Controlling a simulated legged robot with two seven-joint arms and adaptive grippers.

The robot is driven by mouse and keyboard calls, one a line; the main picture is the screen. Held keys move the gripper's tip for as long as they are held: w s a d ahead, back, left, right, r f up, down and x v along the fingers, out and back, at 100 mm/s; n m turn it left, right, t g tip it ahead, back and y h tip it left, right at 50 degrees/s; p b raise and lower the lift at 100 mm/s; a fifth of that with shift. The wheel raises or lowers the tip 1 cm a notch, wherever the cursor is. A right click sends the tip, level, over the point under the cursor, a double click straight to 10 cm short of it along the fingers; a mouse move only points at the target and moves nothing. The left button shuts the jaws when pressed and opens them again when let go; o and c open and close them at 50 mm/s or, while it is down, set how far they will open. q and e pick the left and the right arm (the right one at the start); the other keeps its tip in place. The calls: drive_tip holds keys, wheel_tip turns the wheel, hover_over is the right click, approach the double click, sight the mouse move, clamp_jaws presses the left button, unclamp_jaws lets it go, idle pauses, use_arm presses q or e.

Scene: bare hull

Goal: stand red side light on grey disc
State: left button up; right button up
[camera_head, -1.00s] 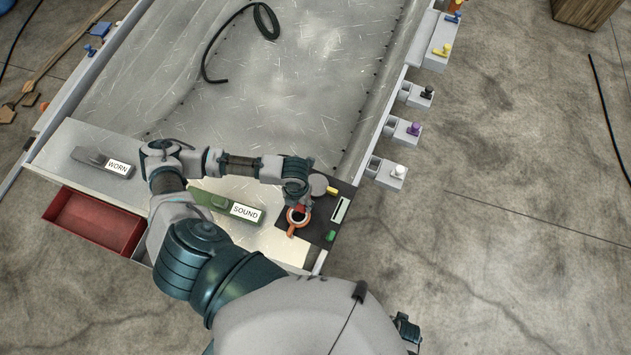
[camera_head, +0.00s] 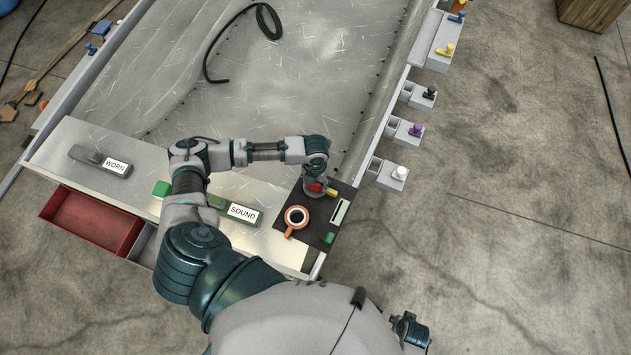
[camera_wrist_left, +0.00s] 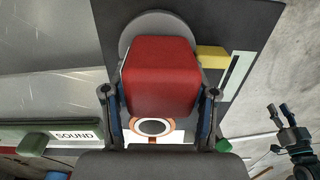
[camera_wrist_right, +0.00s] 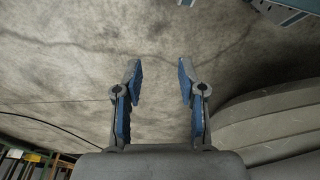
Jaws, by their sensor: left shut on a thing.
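The red side light (camera_wrist_left: 160,75) is a red block between the fingers of my left gripper (camera_wrist_left: 160,90), which is shut on it. In the head view, only a little red (camera_head: 316,187) shows below my left gripper (camera_head: 317,178). The grey disc (camera_wrist_left: 147,20) lies on a dark mat, and the red light covers part of it in the left wrist view. I cannot tell whether the light touches the disc. My right gripper (camera_wrist_right: 159,78) is open and empty over bare concrete floor.
On the dark mat (camera_head: 309,238) are an orange mug (camera_head: 288,232) with dark contents, a yellow block (camera_head: 332,192), a green block (camera_head: 329,238) and a pale strip (camera_head: 341,211). A green SOUND holder (camera_head: 241,213) and a grey WORN holder (camera_head: 100,162) stand left. A red tray (camera_head: 92,224) is lower left.

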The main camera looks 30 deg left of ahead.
use_arm(q)
drive_tip(key=o, duration=1.3)
drive_tip(key=shift+a+f, duration=0.1)
drive_tip(key=shift+c, duration=0.2)
drive_tip(key=shift+a, duration=0.2)
use_arm(e)
drive_tip(key=shift+a, duration=0.3)
use_arm(q)
drive_tip(key=shift+f, duration=0.1)
use_arm(e)
drive_tip(key=shift+r, duration=0.1)
use_arm(q)
drive_tip(key=shift+r, duration=0.35)
wheel_tip(320, 180, up, 12)
drive_tip(key=shift+f+p, duration=0.15)
drive_tip(key=shift+p, duration=1)
use_arm(e)
wheel_tip(320, 180, down, 6)
drive_tip(key=s, duration=0.2)
drive_tip(key=shift+s+d+r, duration=0.15)
drive_tip(key=shift+s+d, duration=0.1)
drive_tip(key=shift+w, duration=0.1)
